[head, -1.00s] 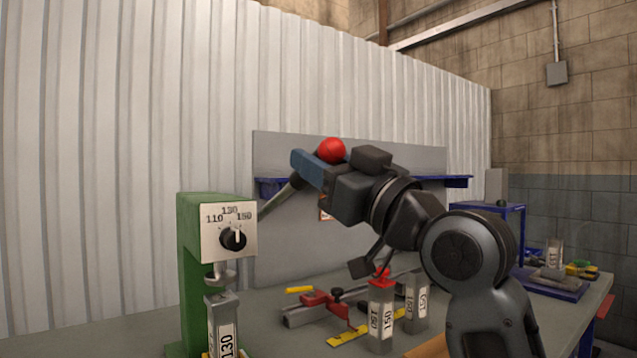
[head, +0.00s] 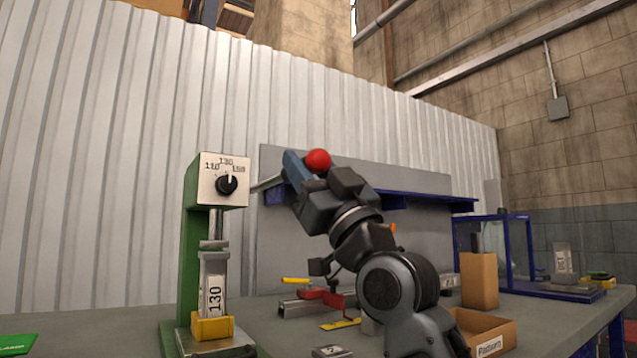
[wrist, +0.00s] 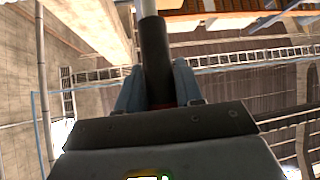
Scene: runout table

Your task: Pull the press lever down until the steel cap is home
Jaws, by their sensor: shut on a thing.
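The green press (head: 188,255) stands at the left with a dial (head: 227,184) on its white face. Its lever (head: 267,183) runs right and slightly up to a red ball knob (head: 318,159). My gripper (head: 292,170) is shut on the lever just by the knob; the lever's dark grip (wrist: 155,60) shows between the fingers in the wrist view. The press ram (head: 216,222) reaches down to the steel cap (head: 213,257) on a block labelled 130 (head: 214,287), seated in a yellow holder (head: 212,327). I cannot tell if ram and cap touch.
A red clamp fixture (head: 325,296) and a small grey block (head: 332,351) lie on the bench. An open cardboard box (head: 490,335) and a tan block (head: 480,280) stand at the right. A blue frame (head: 510,250) is behind them.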

